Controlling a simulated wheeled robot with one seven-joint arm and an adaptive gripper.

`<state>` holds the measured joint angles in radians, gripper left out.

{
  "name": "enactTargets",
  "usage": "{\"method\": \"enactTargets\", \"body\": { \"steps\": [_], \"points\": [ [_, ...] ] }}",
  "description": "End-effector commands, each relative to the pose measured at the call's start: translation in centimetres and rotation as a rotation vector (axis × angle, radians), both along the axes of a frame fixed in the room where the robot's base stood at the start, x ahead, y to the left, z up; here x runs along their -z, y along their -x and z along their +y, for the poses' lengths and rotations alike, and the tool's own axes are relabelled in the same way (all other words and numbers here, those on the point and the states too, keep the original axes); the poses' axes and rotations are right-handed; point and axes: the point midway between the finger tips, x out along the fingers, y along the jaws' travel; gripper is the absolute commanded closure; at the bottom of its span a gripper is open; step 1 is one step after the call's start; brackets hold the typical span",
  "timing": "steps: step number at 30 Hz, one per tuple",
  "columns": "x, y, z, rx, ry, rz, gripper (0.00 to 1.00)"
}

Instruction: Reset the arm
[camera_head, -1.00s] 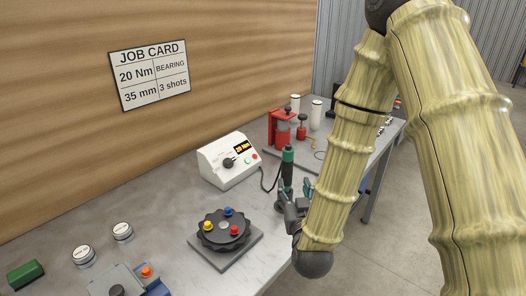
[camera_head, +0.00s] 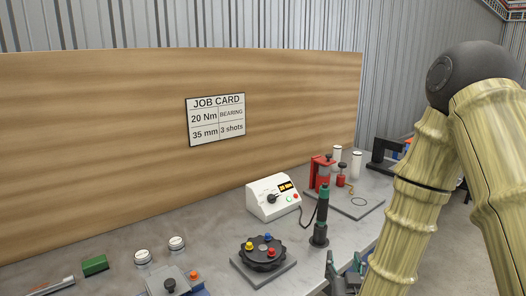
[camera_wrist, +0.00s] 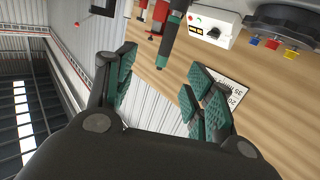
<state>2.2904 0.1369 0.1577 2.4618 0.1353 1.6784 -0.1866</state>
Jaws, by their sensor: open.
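My gripper (camera_head: 346,276) is at the lower edge of the head view, beside the front of the workbench, with its green-padded fingers apart and nothing between them. The wrist view shows the same gripper (camera_wrist: 160,88) with its fingers spread wide and empty. A dark tool with a green top (camera_head: 320,214) stands upright on the bench, apart from the fingers. It also shows in the wrist view (camera_wrist: 171,35). My arm fills the right side of the head view and hides part of the bench.
On the bench (camera_head: 215,235) are a white control box (camera_head: 271,200), a black dial with coloured knobs (camera_head: 262,254), a red press (camera_head: 322,170), white-lidded jars (camera_head: 142,257) and a green block (camera_head: 95,265). A job card (camera_head: 216,120) hangs on the wooden board. Free floor lies right of the bench.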

Motion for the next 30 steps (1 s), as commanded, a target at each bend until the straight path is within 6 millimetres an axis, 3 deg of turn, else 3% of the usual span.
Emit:
{"method": "enactTargets", "body": {
  "steps": [11, 16, 23, 30],
  "points": [
    [8.8, 2.2, 1.0, -0.048, -0.023, 0.237, 0.47],
    [15.2, 5.2, 1.0, -0.069, -0.041, 0.425, 0.47],
    [25.9, 13.2, 0.7, -0.091, -0.075, 0.78, 0.47],
    [34.2, 24.2, -0.1, -0.092, -0.105, 1.156, 0.47]
  ]
}}
